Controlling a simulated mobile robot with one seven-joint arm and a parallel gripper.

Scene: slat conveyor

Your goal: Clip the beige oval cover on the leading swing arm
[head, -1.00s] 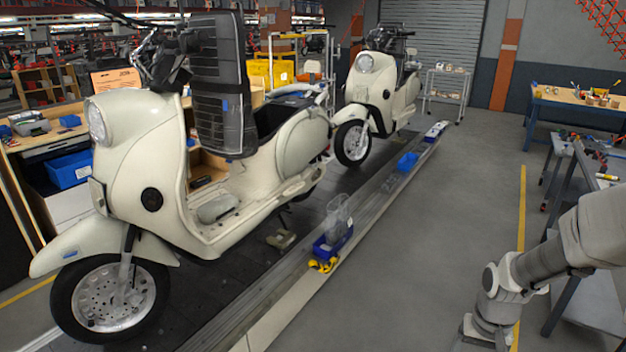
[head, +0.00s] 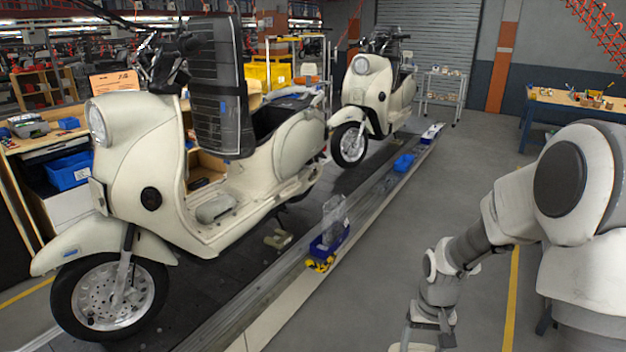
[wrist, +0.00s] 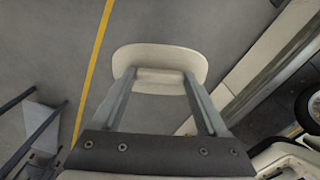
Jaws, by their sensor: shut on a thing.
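The beige oval cover (wrist: 160,54) lies across the tips of my gripper (wrist: 160,78) in the wrist view. The gripper is shut on its near edge, with grey floor below. In the head view, part of a pale piece, likely the cover (head: 412,347), shows at the bottom edge; the fingers are mostly cut off. The near cream scooter (head: 140,170) stands on the conveyor to the left, well apart from my gripper. Its front wheel (head: 110,300) and fork (head: 124,272) show. I cannot tell the leading swing arm's exact mount.
The slat conveyor's edge rail (head: 290,300) runs diagonally between my arm and the scooter. A blue bin (head: 328,246) with yellow items sits on it. A second scooter (head: 375,95) stands behind. The floor (head: 400,235) between conveyor and arm is clear. A workbench (head: 575,105) stands far right.

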